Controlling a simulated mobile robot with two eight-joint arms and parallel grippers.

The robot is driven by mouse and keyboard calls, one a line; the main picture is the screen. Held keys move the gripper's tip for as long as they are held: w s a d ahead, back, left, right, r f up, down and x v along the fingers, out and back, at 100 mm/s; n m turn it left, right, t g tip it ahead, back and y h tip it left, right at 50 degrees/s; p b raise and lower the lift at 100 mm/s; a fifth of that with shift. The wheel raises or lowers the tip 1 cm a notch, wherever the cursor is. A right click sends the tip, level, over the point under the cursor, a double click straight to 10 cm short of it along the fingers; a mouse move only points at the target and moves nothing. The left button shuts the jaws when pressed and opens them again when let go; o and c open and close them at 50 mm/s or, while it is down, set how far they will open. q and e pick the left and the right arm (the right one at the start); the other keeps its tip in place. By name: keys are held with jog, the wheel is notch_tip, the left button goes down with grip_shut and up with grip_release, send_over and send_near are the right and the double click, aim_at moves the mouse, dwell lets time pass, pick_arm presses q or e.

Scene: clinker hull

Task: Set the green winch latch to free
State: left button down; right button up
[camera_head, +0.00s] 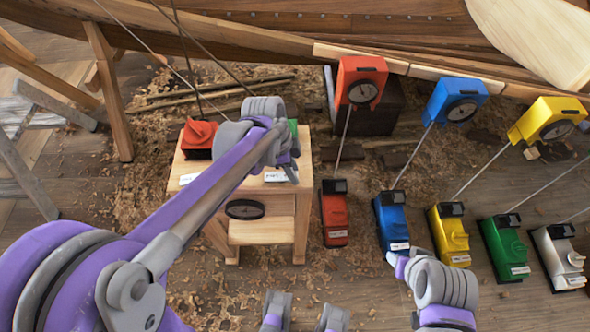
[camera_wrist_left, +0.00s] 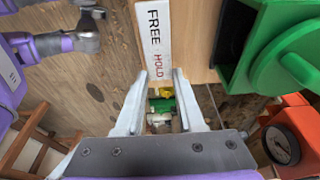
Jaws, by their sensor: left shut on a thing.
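The green winch stands on the small wooden bench (camera_head: 262,218) in the head view, mostly hidden behind my left wrist. In the left wrist view its green housing and round drum (camera_wrist_left: 290,72) fill the upper right. A white label (camera_wrist_left: 153,40) reading FREE and HOLD lies beside it on the wood. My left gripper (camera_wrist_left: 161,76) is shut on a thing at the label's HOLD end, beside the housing. The latch itself is not clearly seen between the fingers. My right arm (camera_head: 440,285) shows at the bottom right of the head view; its jaw state is unclear.
A red winch (camera_head: 199,138) stands on the bench's left side. Red (camera_head: 334,213), blue (camera_head: 391,222), yellow (camera_head: 449,235), green (camera_head: 504,248) and white (camera_head: 558,257) floor units stand to the right, with lines up to coloured gauges. The wooden hull (camera_head: 270,32) runs behind.

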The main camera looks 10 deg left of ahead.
aim_at(270, 176)
pick_arm(q)
jog(key=shift+s+a+r+t+h, duration=0.15)
jog(key=shift+a+t+h, duration=0.1)
jog(key=shift+h, duration=0.4)
jog(key=shift+w+a+r+t+h, duration=0.1)
jog(key=shift+a+r+t+h, duration=0.1)
jog(key=shift+h, duration=0.45)
jog(key=c, duration=0.5)
grip_release()
jog(key=shift+s, duration=0.1)
jog(key=p+v, duration=0.1)
jog(key=v, duration=1)
jog(key=shift+f, duration=0.1)
jog(key=s+n+t+y+p, duration=0.1)
jog(key=s+n+p, duration=0.1)
jog(key=s+n, duration=0.2)
jog(key=s+f+n+t+y+p, duration=0.1)
jog(key=s+n+y+p, duration=0.1)
jog(key=s+n, duration=0.2)
jog(key=s+f+n+t+y+p, duration=0.1)
jog(key=s+n+y, duration=0.1)
jog(key=s+n, duration=0.3)
jog(key=shift+a+n+t+p, duration=0.1)
jog(key=shift+n+t+p, duration=0.3)
jog(key=shift+n, duration=0.5)
